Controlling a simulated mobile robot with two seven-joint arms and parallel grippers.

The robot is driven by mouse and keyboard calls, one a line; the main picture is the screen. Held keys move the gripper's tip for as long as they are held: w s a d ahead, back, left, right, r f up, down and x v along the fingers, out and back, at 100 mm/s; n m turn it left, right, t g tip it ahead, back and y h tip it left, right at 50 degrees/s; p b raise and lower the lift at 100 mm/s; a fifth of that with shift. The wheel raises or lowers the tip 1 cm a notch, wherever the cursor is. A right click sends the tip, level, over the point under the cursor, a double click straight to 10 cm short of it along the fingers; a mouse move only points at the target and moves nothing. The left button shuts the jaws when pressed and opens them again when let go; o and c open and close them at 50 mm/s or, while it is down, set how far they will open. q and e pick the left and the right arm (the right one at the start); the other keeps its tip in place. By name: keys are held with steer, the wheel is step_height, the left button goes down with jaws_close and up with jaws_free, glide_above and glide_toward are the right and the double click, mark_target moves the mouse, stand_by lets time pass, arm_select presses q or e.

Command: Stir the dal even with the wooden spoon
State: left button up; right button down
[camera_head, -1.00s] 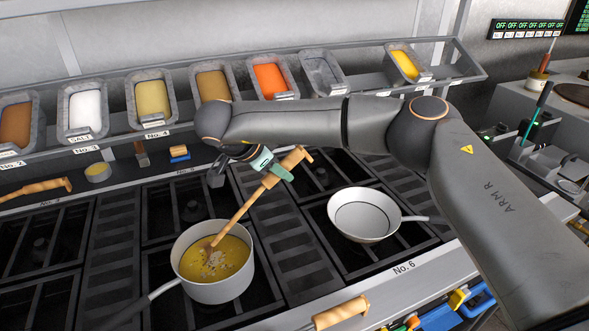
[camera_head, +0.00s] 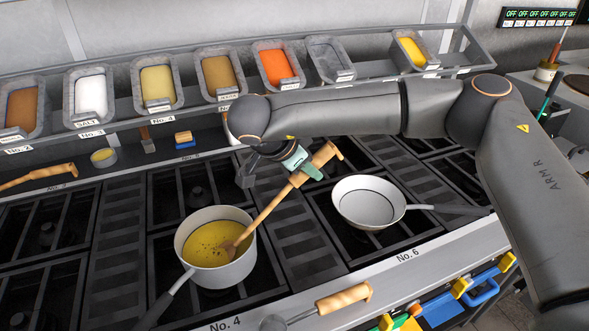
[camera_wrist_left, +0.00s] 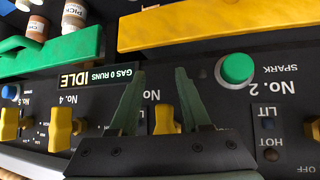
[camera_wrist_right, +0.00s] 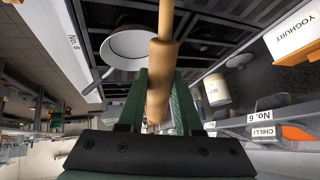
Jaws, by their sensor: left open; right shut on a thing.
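The grey pot (camera_head: 251,262) stands on a burner above the No. 4 label, its handle pointing to the lower left. The yellow dal (camera_head: 200,240) in it has a few dark specks near the middle. My right gripper (camera_head: 308,171) is shut on the handle of the wooden spoon (camera_head: 268,210). The spoon is tilted, its head in the dal at the pot's right side. The spoon handle (camera_wrist_right: 158,80) also shows between the fingers in the right wrist view. My left gripper (camera_wrist_left: 160,95) is open and empty, in front of the control panel with the knobs.
A white pan (camera_head: 367,203) sits on the burner to the right, at No. 6. A rail of ingredient trays (camera_head: 160,88) runs behind the stove. A small yellow cup (camera_head: 104,158) stands at the back left. A wooden-handled tool (camera_head: 343,298) sticks out at the front edge.

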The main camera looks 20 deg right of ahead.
mark_target(332, 145)
arm_select(q)
steer(key=shift+r+p, duration=1.05)
arm_select(e)
steer(key=shift+r, duration=1.6)
step_height(332, 145, up, 8)
steer(key=shift+r, duration=0.15)
steer(key=d+f+y+b, duration=0.1)
steer(key=f, duration=0.1)
steer(key=d+f+y+b, duration=0.1)
steer(key=d+f+b, duration=0.1)
steer(key=f, duration=0.1)
steer(key=d+f+y+b, duration=0.1)
steer(key=f+y, duration=0.1)
steer(key=f, duration=0.1)
steer(key=shift+w+d+m+g+b, duration=0.25)
steer(key=shift+d+m+g+b, duration=0.05)
steer(key=shift+d+g, duration=0.1)
steer(key=shift+d+f+y, duration=0.25)
steer(key=shift+f+y, duration=0.1)
steer(key=shift+y, duration=0.15)
arm_select(q)
step_height(332, 145, down, 5)
